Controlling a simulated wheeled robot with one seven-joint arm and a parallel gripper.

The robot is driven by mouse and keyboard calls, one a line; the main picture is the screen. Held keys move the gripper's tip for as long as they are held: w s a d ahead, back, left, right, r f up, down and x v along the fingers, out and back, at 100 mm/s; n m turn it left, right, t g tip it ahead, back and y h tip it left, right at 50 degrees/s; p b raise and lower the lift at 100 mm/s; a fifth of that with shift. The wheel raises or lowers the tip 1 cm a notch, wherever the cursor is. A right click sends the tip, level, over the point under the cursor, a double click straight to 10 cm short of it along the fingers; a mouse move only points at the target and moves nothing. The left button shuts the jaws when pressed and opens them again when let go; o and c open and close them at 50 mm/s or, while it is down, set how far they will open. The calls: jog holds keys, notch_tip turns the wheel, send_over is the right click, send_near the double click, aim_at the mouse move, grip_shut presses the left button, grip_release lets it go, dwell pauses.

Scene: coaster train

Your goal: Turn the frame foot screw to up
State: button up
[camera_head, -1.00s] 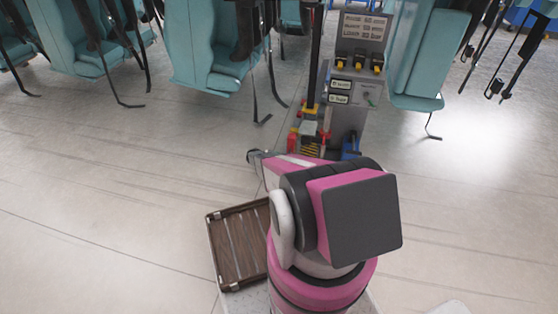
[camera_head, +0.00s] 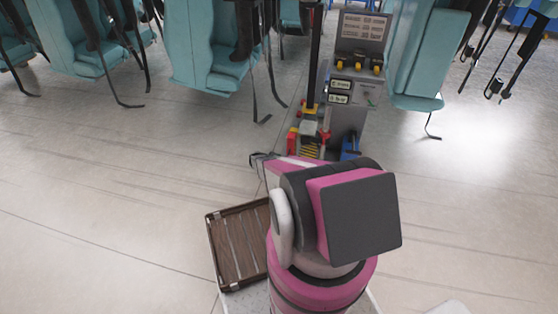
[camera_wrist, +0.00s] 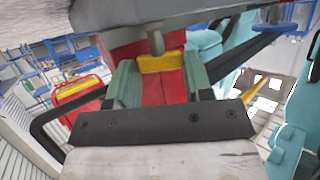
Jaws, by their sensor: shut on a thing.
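In the wrist view my gripper (camera_wrist: 158,85) shows two green fingers closed around a part with a yellow top and red body (camera_wrist: 163,63), which I take to be the frame foot screw. A short grey shaft (camera_wrist: 155,42) stands just beyond the yellow top, below a broad pale grey surface. I cannot tell the screw's turn position. In the head view my arm reaches toward the foot of a grey machine stand (camera_head: 348,90); my arm's bulk hides the fingers and the screw.
The stand has yellow knobs (camera_head: 359,68) under a text panel, a dark upright post (camera_head: 315,60), red and yellow parts low down and a blue part (camera_head: 350,147). Teal seats (camera_head: 205,50) with hanging straps flank it. A brown slatted tray (camera_head: 237,246) lies beside my base. Floor on the left is clear.

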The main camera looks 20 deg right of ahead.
jog(key=shift+n+t, duration=0.4)
jog(key=shift+t, duration=0.1)
jog(key=o, duration=0.9)
jog(key=shift+s, duration=0.1)
